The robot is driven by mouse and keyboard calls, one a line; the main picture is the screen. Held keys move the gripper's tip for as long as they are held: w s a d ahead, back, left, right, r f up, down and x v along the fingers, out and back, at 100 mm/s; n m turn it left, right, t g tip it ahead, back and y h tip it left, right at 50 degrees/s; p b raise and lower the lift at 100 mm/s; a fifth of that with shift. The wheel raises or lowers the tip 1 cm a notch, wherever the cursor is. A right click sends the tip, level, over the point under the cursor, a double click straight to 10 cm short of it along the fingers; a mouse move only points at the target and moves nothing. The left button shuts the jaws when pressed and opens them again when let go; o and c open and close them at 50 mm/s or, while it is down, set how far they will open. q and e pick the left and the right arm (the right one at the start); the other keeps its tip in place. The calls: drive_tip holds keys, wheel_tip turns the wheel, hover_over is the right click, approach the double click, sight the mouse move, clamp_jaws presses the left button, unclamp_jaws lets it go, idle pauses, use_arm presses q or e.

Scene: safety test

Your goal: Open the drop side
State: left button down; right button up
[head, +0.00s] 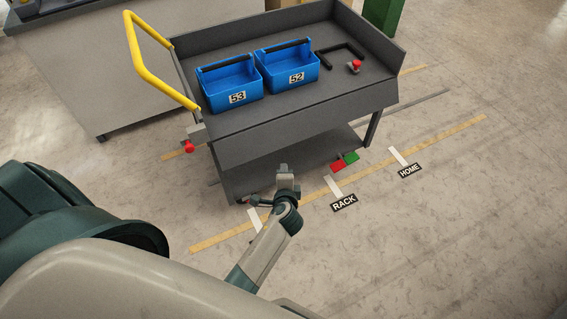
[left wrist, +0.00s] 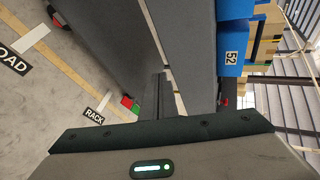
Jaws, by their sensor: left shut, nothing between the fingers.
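The grey cart (head: 240,185) stands ahead with walls at its back and right. Its near long side panel (head: 300,125) lies below deck level and appears to hang down; no wall stands along the near deck edge. The left wrist view shows grey cart panels (left wrist: 190,45) close to the fingers. My left gripper (head: 286,172) is shut and empty, in front of the cart and low by the lower shelf; its fingers also show in the left wrist view (left wrist: 158,98). I cannot tell whether it touches the cart. My right gripper is not in view.
Blue bins 53 (head: 229,85) and 52 (head: 288,68) stand on the deck beside a red knob (head: 355,66). A yellow handle (head: 150,75) is at left, with another red knob (head: 189,147). Red and green pedals (head: 345,162) are low.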

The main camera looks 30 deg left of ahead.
use_arm(q)
drive_tip(key=v, duration=0.3)
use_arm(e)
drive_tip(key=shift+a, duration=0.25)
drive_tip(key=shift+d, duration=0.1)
